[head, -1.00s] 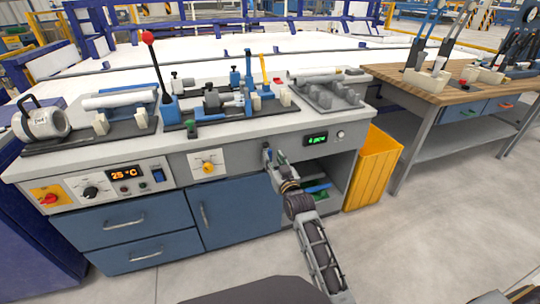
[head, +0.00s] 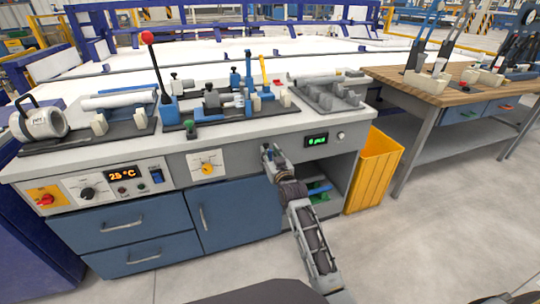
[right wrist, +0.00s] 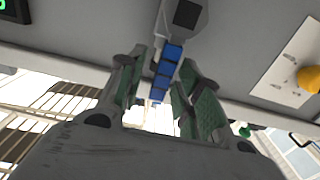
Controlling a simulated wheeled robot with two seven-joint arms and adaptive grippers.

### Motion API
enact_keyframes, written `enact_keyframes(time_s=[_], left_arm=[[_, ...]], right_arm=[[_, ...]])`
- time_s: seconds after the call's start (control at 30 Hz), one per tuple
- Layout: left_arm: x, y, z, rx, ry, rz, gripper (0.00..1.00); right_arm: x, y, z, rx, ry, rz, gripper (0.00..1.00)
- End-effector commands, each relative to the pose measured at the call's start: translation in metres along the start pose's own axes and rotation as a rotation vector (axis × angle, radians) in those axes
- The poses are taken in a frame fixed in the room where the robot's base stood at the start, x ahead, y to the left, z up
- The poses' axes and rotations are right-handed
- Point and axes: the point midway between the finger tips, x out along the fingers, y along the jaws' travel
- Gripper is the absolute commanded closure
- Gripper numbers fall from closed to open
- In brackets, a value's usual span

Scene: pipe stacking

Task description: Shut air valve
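The air valve appears to be the small valve on the grey front panel, with a blue ribbed handle (right wrist: 167,72) on a grey mount (right wrist: 184,15) in the right wrist view. My right gripper (right wrist: 163,85) has one green-padded finger on each side of this handle. The fingers are spread apart, with narrow gaps beside the handle. In the head view my right gripper (head: 268,153) is at the panel between the yellow knob and the green display, and covers most of the valve. My left gripper is not in view.
A yellow knob (head: 207,169) sits on a white plate left of the gripper. A green-lit display (head: 317,140) is to its right, above an open shelf. A yellow bin (head: 374,168) stands right of the bench. Pipe fixtures and a red-topped lever (head: 148,38) are on the bench.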

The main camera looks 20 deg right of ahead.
Motion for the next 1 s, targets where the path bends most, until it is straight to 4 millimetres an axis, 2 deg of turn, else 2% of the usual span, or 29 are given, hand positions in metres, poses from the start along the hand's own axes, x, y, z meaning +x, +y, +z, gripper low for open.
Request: enact_keyframes(time_s=[0.13,0.4,1.0], left_arm=[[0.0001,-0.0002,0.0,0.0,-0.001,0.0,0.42],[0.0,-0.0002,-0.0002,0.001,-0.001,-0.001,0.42],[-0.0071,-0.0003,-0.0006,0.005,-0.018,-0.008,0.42]], right_arm=[[-0.0001,0.0,0.0,0.0,0.0,0.0,0.66],[-0.0002,0.0,0.0001,0.0,0.0,0.0,1.0],[0.0011,0.0017,-0.0001,0.029,-0.002,0.0,1.0]])
